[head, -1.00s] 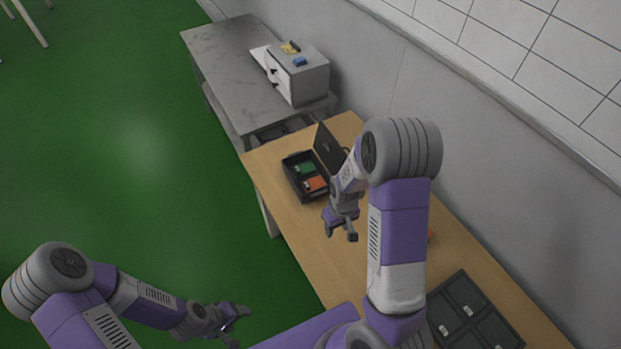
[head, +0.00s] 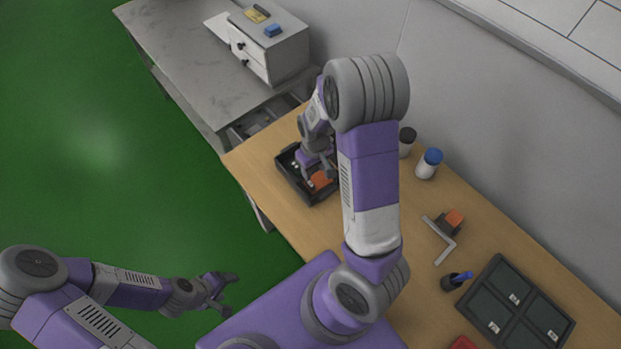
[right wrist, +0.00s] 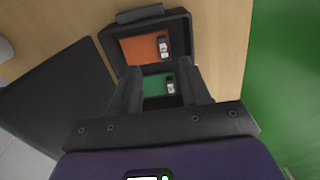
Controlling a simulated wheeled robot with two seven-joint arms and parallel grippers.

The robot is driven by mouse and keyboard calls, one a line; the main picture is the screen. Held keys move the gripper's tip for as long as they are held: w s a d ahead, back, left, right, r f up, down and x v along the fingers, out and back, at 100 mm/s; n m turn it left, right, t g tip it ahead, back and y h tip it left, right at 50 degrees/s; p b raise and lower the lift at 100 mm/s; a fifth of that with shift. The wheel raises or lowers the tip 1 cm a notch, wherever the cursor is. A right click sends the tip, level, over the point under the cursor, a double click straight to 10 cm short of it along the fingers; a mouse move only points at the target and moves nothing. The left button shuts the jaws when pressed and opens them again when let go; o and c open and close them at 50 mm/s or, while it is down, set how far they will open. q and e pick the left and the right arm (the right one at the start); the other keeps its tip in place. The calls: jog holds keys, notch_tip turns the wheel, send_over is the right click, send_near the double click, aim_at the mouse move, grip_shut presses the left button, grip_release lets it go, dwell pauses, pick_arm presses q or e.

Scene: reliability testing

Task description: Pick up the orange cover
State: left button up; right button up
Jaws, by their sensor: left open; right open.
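The orange cover (right wrist: 143,49) lies flat inside an open black case (right wrist: 182,25), beside a green cover (right wrist: 157,86), in the right wrist view. Each cover carries a small silver and black piece. In the head view the orange cover (head: 321,180) shows in the case (head: 292,186) under my right gripper (head: 319,170), and the green one is hidden. My right gripper (right wrist: 160,90) is open over the case, its fingers on either side of the green cover, with the orange cover beyond the fingertips. My left gripper (head: 222,284) is open and empty, away from the table.
The case's dark lid (right wrist: 60,110) stands open to one side. The wooden table (head: 262,174) also holds two bottles (head: 428,163), a metal square (head: 441,240), an orange-topped block (head: 453,219), a pen cup (head: 453,281) and a dark divided tray (head: 550,292). A grey bench (head: 180,55) bears a white drawer box (head: 275,52).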

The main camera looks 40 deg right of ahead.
aim_at(310, 184)
jog(key=shift+w+f+b, duration=0.25)
jog(key=shift+f+b, duration=0.1)
jog(key=shift+f, duration=0.25)
jog(key=shift+w+f+b, duration=0.2)
jog(key=shift+f+b, duration=0.1)
jog(key=shift+f, duration=0.3)
jog(key=shift+w+f, duration=0.15)
jog(key=shift+f, duration=0.2)
jog(key=f+b, duration=0.1)
jog(key=f, duration=0.2)
jog(key=f+b, duration=0.1)
jog(key=f, duration=0.2)
jog(key=shift+w+a+f, duration=0.1)
jog(key=shift+a+f, duration=0.1)
jog(key=shift+f, duration=0.2)
pick_arm(q)
jog(key=f, duration=0.2)
jog(key=w+f, duration=0.1)
jog(key=f, duration=0.1)
jog(key=shift+f, duration=0.2)
pick_arm(e)
grip_shut()
